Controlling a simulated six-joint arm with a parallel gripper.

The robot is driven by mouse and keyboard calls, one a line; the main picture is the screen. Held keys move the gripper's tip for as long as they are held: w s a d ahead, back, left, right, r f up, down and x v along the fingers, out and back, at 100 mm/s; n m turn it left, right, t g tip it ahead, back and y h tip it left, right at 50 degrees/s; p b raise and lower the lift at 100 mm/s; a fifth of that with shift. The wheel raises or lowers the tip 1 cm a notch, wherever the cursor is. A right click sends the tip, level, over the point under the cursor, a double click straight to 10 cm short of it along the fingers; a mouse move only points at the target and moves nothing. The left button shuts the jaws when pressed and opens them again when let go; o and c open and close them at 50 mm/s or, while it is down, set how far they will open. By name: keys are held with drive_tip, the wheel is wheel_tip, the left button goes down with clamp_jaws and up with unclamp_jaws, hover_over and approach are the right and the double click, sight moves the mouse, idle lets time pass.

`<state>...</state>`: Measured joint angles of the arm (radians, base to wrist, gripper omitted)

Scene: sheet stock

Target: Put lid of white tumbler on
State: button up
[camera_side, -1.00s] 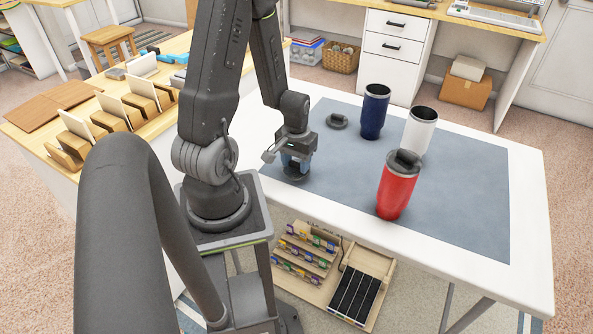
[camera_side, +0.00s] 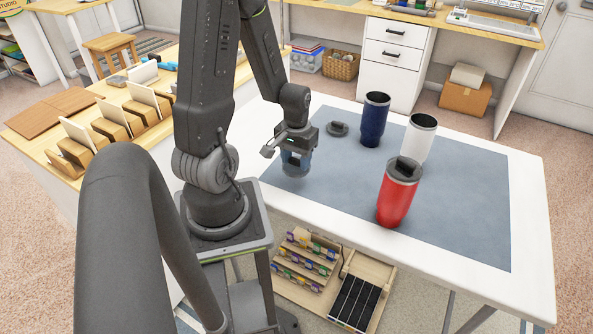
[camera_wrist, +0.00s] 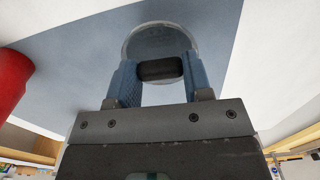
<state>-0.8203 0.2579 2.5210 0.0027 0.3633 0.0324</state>
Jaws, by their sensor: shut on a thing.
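The white tumbler (camera_side: 419,141) stands upright and open-topped towards the back right of the blue-grey mat. My gripper (camera_side: 296,165) is above the left part of the mat, well left of the white tumbler. In the wrist view, my gripper (camera_wrist: 160,70) has its blue fingers shut on the dark tab of a round lid (camera_wrist: 158,40). The lid is mostly hidden by the fingers in the side view. A second dark lid (camera_side: 338,129) lies on the mat, left of the navy tumbler (camera_side: 375,120), which is open.
A red tumbler (camera_side: 396,200) with a dark lid on stands at the front of the mat (camera_side: 460,210), close before the white tumbler. The white table (camera_side: 528,220) has clear room at its right. A side table (camera_side: 95,98) with wooden card holders stands at the left.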

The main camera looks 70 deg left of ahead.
sight(297, 159)
wheel_tip(297, 159, up, 19)
drive_tip(key=w+a+r+m, duration=0.1)
drive_tip(key=w+a+m, duration=0.15)
drive_tip(key=w, duration=0.75)
drive_tip(key=w+a+r+m, duration=0.1)
drive_tip(key=w+r+m, duration=0.15)
drive_tip(key=w, duration=0.75)
drive_tip(key=w+d+f+m, duration=0.2)
drive_tip(key=w+d, duration=0.1)
drive_tip(key=w, duration=0.4)
drive_tip(key=w+d+f+m, duration=0.2)
drive_tip(key=w+d, duration=0.1)
drive_tip(key=w, duration=0.4)
drive_tip(key=f, duration=0.5)
drive_tip(key=shift+d, duration=0.2)
drive_tip(key=shift+f, duration=0.15)
drive_tip(key=shift+f, duration=1.05)
drive_tip(key=shift+f, duration=0.35)
